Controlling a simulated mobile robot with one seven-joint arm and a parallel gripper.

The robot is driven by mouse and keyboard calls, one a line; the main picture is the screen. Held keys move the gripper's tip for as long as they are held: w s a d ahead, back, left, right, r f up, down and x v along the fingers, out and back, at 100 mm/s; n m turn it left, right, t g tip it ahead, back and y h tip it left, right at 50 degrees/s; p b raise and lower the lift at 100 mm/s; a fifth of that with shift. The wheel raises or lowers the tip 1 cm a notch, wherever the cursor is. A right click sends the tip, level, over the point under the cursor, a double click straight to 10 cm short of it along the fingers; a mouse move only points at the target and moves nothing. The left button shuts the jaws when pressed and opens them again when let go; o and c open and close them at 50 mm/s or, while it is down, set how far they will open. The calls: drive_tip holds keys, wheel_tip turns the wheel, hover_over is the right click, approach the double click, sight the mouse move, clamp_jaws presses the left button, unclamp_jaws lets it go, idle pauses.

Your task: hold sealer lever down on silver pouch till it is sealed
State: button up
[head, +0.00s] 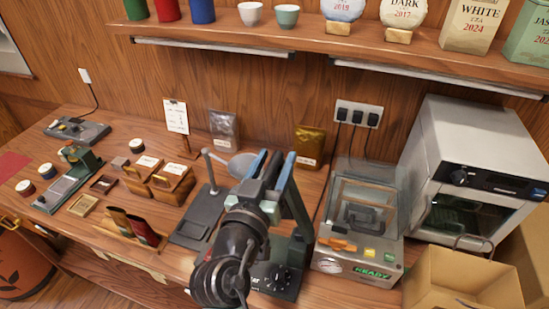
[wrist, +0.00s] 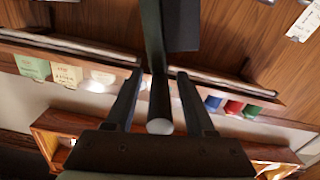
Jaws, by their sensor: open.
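The silver pouch (head: 224,128) stands upright against the back wall, with a pale label near its bottom. The dark sealer (head: 282,280) with a front knob sits at the front middle of the counter, largely hidden behind my arm. My gripper (head: 272,160) is open above the sealer, its fingers pointing up and back in the head view. In the wrist view, a dark bar with a pale round end (wrist: 160,127), likely the sealer's lever, shows between my open fingers; I cannot tell whether they touch it. Whether a pouch lies in the sealer's jaws is hidden.
A gold pouch (head: 309,145) stands at the wall. An open cardboard box (head: 462,280) is front right. A grey flat device (head: 200,215) lies left.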

clamp_jaws()
idle(1.4)
